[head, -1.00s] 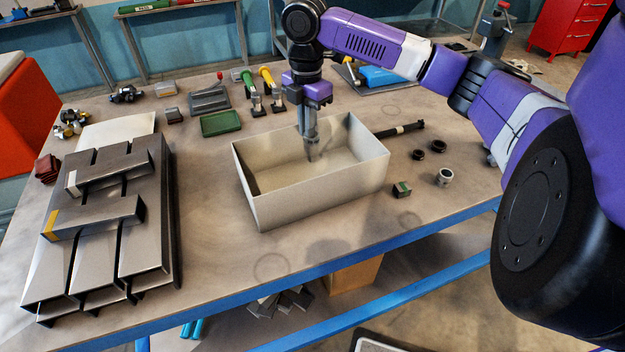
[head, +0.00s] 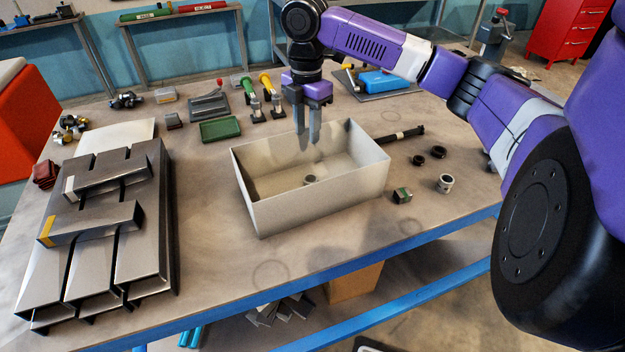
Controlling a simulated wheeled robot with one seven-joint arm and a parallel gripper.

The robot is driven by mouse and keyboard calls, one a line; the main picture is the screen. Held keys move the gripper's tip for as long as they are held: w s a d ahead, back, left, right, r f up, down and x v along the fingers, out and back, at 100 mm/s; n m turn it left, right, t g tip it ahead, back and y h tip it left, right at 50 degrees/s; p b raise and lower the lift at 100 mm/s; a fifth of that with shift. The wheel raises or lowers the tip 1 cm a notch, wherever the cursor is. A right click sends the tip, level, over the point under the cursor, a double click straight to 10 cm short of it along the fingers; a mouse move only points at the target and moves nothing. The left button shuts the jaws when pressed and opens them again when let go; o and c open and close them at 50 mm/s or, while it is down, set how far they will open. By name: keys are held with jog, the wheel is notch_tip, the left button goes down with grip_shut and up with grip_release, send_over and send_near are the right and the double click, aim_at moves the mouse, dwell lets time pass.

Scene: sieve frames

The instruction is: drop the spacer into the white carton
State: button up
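The white carton (head: 325,202) stands open-topped in the middle of the workbench. A small dark grey piece, which looks like the spacer (head: 310,180), lies on the carton's floor near its middle. My gripper (head: 309,147) hangs pointing down over the carton, above and apart from the piece. Its two fingers are spread with a gap between them, and nothing shows between them.
To the carton's right lie two dark rings (head: 438,152), a silver ring-shaped part (head: 445,183), a green-sided block (head: 402,195) and a dark rod (head: 400,134). Steel channels (head: 140,255) fill the left. A green tray (head: 221,130) lies behind. The bench front is clear.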

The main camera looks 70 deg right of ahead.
notch_tip(320, 180, up, 6)
jog(key=shift+b, duration=0.4)
dwell(0.3)
